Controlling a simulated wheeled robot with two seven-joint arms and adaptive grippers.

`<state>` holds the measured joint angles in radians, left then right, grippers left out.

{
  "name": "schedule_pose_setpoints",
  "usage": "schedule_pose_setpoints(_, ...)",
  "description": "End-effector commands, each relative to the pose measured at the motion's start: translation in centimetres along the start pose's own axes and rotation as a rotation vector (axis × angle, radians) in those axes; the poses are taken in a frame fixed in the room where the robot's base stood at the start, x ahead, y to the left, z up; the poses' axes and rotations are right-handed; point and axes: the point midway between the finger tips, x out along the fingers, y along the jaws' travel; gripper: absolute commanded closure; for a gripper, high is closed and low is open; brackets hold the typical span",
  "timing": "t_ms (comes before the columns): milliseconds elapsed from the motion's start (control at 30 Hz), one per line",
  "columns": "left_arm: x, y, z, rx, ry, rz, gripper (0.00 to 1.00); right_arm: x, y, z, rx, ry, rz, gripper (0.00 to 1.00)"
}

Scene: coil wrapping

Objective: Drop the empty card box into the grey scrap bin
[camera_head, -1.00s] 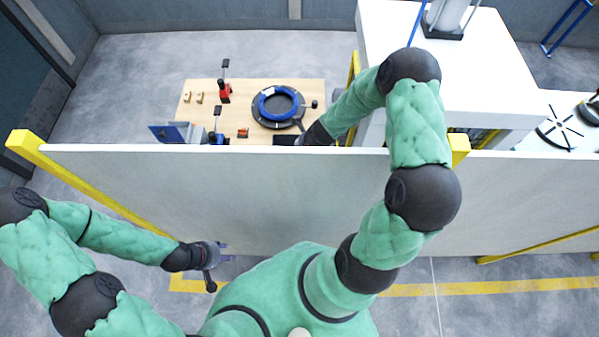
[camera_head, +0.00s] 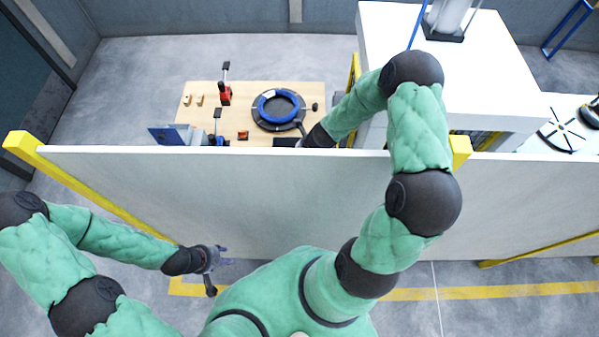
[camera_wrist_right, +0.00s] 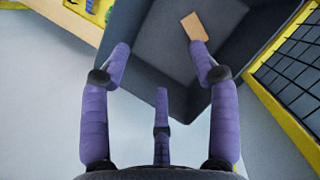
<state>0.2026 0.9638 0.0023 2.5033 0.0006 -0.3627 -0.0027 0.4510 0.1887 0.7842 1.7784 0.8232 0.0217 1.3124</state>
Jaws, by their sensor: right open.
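The grey scrap bin (camera_wrist_right: 182,82) lies below my right gripper in the right wrist view, with its open top toward the camera. A small tan piece that looks like the card box (camera_wrist_right: 194,26) is inside the bin, near its far side, beyond the right fingertip and apart from the fingers as far as I can tell. My right gripper (camera_wrist_right: 160,60) is open and empty, its purple fingers spread over the bin's near edge. In the head view the white wall hides this gripper and the bin. My left gripper (camera_head: 217,263) is open and empty, low at the left before the wall.
The long white wall (camera_head: 250,195) stands between my body and the work area. Behind it, a wooden table (camera_head: 235,105) carries a blue coil (camera_head: 278,104) and several fixtures. A yellow-framed black grid (camera_wrist_right: 295,75) stands close right of the bin. Pale floor is clear at left.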

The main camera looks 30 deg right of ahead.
Motion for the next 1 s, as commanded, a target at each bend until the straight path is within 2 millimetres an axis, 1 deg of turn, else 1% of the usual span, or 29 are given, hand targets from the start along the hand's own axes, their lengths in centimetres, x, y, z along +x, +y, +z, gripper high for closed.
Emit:
schedule_pose_setpoints(200, 0.0, 0.0, 0.0, 0.0, 0.0, 0.0, 0.6, -2.2, 0.0, 0.0, 0.0, 0.0, -0.001, 0.39)
schedule_pose_setpoints(500, 0.0, 0.0, 0.0, 0.0, 0.0, 0.0, 0.6, -4.7, 0.0, 0.0, 0.001, 0.0, 0.0, 0.39)
schedule_pose_setpoints(800, 0.0, 0.0, 0.0, 0.0, 0.0, 0.0, 0.6, -6.3, -0.1, 0.0, 0.0, 0.0, 0.001, 0.39)
schedule_pose_setpoints(1000, 0.0, 0.0, 0.0, 0.0, 0.0, 0.0, 0.6, -6.8, 0.1, -0.1, 0.001, 0.001, 0.002, 0.39)
